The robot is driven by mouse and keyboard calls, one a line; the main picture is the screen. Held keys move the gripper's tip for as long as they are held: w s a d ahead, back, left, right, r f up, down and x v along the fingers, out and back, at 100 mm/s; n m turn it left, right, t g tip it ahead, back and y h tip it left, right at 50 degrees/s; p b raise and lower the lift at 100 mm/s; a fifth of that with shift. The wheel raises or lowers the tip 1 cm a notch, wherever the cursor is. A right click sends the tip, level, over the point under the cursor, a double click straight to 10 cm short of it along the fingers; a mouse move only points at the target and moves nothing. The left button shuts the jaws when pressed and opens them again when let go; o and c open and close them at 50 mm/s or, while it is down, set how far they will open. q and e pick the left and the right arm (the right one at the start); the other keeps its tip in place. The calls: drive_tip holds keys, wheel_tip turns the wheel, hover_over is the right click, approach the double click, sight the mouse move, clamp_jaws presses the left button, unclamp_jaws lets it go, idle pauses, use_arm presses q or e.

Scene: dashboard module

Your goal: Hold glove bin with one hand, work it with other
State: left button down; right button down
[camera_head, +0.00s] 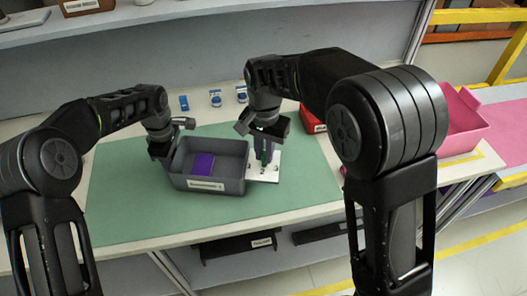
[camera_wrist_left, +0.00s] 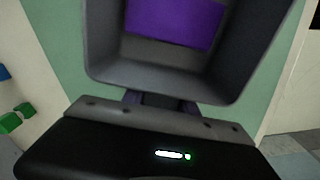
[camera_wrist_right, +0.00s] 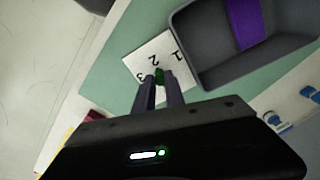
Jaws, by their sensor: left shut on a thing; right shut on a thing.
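The glove bin (camera_head: 215,185) is a grey open tray on the green mat, with a purple block (camera_head: 202,164) inside. My left gripper (camera_head: 170,155) is shut on the bin's left wall; the left wrist view shows its fingers (camera_wrist_left: 148,98) at the wall. A white plate (camera_head: 270,172) marked 1, 2, 3 lies at the bin's right side. My right gripper (camera_head: 264,152) points down over this plate. In the right wrist view its fingers (camera_wrist_right: 158,88) are shut on a small green knob (camera_wrist_right: 159,75) at the plate. The fingers hide part of the knob.
The green mat (camera_head: 125,195) is clear in front of the bin. Small blue items (camera_head: 215,98) stand behind it. A red box (camera_head: 312,118) is behind the right arm, and a pink bin (camera_head: 462,120) is at the far right. A shelf with dark trays (camera_head: 238,246) is below.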

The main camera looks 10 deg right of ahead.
drive_tip(key=n, duration=0.1)
drive_tip(key=d+n, duration=0.1)
drive_tip(key=n, duration=0.1)
drive_tip(key=shift+n, duration=0.3)
drive_tip(key=shift+d+n, duration=0.25)
drive_tip(key=shift+n, duration=0.65)
drive_tip(key=shift+d+n, duration=0.25)
drive_tip(key=shift+n, duration=0.65)
drive_tip(key=c, duration=1.4)
unclamp_jaws()
drive_tip(key=shift+w+r, duration=0.1)
wheel_tip(320, 180, up, 12)
drive_tip(key=shift+f, duration=0.1)
